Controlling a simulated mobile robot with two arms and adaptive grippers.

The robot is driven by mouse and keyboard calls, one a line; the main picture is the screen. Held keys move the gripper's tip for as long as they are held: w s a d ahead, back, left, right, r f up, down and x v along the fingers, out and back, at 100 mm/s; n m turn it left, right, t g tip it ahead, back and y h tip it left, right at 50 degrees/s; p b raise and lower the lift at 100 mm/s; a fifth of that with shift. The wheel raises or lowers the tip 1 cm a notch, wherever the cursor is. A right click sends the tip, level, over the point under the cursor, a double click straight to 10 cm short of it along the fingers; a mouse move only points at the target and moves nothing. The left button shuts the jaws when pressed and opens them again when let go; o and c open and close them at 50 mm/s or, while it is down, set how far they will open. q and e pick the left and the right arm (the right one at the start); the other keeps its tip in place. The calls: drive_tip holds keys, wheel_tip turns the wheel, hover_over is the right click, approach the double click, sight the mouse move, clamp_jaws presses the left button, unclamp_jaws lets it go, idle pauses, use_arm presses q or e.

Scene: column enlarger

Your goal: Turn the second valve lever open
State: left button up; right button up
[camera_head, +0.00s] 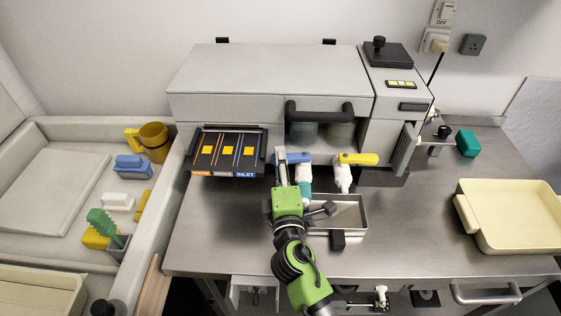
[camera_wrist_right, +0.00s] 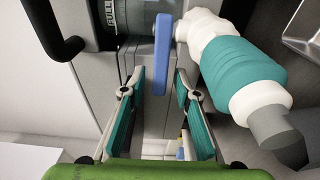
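A blue lever (camera_head: 301,157) and a yellow lever (camera_head: 360,159) sit on white valve fittings at the front of the grey machine. The yellow lever lies sideways, pointing right. My right gripper (camera_head: 285,168) is at the blue lever. In the right wrist view the blue lever (camera_wrist_right: 162,50) hangs ahead, its lower end between the open fingers of my right gripper (camera_wrist_right: 160,85), with gaps on both sides. A white spout with a teal band (camera_wrist_right: 243,75) is beside the right finger. My left gripper is not in view.
A metal tray (camera_head: 352,213) stands below the levers, and a cream tray (camera_head: 512,207) at the right. A black panel (camera_head: 208,137) with yellow squares is left of the gripper. A black handle (camera_head: 320,108) projects above the levers.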

clamp_jaws()
drive_tip(key=shift+s+d+n+y+p, duration=0.2)
drive_tip(key=shift+s+n+y+p, duration=0.2)
drive_tip(key=shift+n+y+p, duration=0.5)
unclamp_jaws()
